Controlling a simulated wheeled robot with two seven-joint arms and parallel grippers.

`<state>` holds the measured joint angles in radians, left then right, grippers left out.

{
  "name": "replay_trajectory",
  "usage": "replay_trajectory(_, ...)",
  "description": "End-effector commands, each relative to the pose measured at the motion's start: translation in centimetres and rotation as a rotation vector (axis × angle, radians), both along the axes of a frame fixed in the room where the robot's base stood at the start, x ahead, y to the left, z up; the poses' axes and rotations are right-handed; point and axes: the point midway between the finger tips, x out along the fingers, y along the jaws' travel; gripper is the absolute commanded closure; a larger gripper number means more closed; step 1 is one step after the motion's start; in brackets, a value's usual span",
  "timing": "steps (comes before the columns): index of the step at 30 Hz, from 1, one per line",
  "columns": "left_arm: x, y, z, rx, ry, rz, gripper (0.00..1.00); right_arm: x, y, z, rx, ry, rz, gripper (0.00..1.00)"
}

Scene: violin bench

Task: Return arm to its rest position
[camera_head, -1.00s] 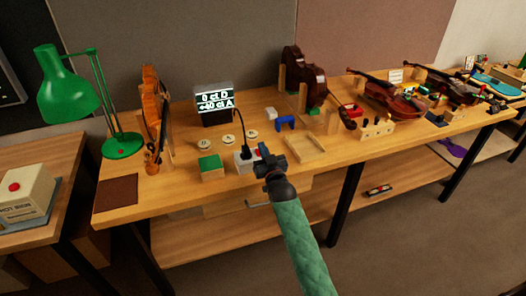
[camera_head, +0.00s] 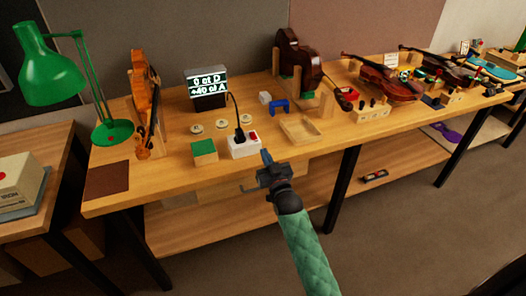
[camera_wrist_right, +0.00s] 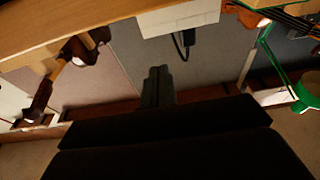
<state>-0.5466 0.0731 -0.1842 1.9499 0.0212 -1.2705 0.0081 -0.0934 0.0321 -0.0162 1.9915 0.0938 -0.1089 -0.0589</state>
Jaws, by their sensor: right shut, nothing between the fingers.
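My right arm, in a green quilted sleeve (camera_head: 308,252), reaches up from the bottom of the head view. Its right gripper (camera_head: 266,157) is shut and empty, just in front of the bench's front edge and apart from the white switch box (camera_head: 243,149) with a red switch. In the right wrist view the shut fingers (camera_wrist_right: 157,75) lie together with nothing between them. That view shows the bench edge and instruments upside down. My left arm and gripper are not in view.
The wooden bench (camera_head: 225,176) holds a green lamp (camera_head: 55,75), a violin (camera_head: 144,95), a display (camera_head: 207,86), a green-topped block (camera_head: 204,152), a shallow wooden tray (camera_head: 300,129) and more violins (camera_head: 385,80). A shelf (camera_head: 220,220) runs below. Floor in front is clear.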

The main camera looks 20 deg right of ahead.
Motion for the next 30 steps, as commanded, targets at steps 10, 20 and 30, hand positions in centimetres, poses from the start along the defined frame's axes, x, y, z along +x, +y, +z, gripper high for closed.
replay_trajectory(10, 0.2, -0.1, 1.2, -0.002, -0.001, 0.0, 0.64, -0.7, 0.0, -0.3, 0.0, 0.0, 0.0, 1.0)
replay_trajectory(20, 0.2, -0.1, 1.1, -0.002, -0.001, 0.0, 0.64, -0.7, 0.0, -0.3, 0.0, 0.001, 0.0, 1.0)
replay_trajectory(30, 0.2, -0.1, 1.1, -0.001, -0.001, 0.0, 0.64, -4.6, 2.3, -11.2, -0.018, 0.34, 0.045, 1.0)
